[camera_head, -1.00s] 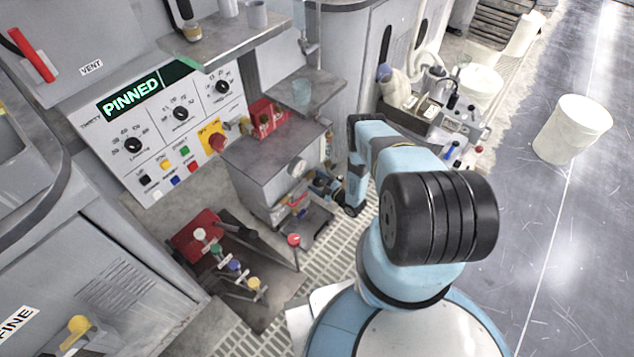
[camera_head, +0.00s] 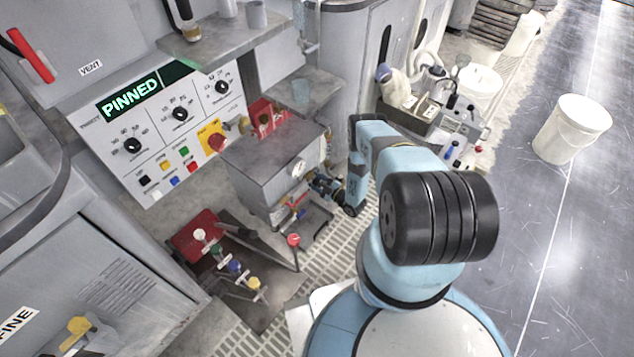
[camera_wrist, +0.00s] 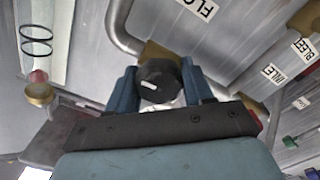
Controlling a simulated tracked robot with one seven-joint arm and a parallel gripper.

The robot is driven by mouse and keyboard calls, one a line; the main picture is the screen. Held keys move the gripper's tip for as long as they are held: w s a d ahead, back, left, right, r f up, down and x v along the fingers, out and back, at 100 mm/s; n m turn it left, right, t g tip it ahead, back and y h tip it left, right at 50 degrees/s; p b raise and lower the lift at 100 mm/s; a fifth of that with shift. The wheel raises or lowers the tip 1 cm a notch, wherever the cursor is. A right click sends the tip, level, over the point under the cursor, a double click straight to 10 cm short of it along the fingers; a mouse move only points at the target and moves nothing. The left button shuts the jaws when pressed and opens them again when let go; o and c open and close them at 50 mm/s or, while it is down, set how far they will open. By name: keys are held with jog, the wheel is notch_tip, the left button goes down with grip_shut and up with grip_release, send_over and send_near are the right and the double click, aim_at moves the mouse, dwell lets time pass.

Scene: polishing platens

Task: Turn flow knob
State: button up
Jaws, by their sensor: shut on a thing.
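The flow knob (camera_wrist: 158,82) is a black round knob with a white mark, in the middle of the wrist view. A partly cut-off label starting "FLO" (camera_wrist: 198,6) is on the grey panel beyond it. My gripper (camera_wrist: 160,90) has one blue finger on each side of the knob and is shut on it. In the head view my gripper (camera_head: 322,186) is small, low at the front right side of the grey metal box (camera_head: 262,165). The knob itself cannot be made out there.
Labels reading INLET (camera_wrist: 276,73) and BLEED (camera_wrist: 303,46) are at the right of the wrist view, with a green knob (camera_wrist: 290,142) below. A bent grey pipe (camera_wrist: 122,28) runs beside the knob. A red-ended lever (camera_head: 294,240) stands near my arm in the head view.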

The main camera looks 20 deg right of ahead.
jog(key=m, duration=0.5)
jog(key=shift+m, duration=0.4)
jog(key=m, duration=0.4)
jog(key=shift+m, duration=0.4)
jog(key=shift+w+d, duration=0.1)
jog(key=shift+w, duration=0.05)
jog(key=o, duration=1)
jog(key=v, duration=1.3)
jog(key=shift+s+d, duration=0.25)
jog(key=shift+s, duration=0.05)
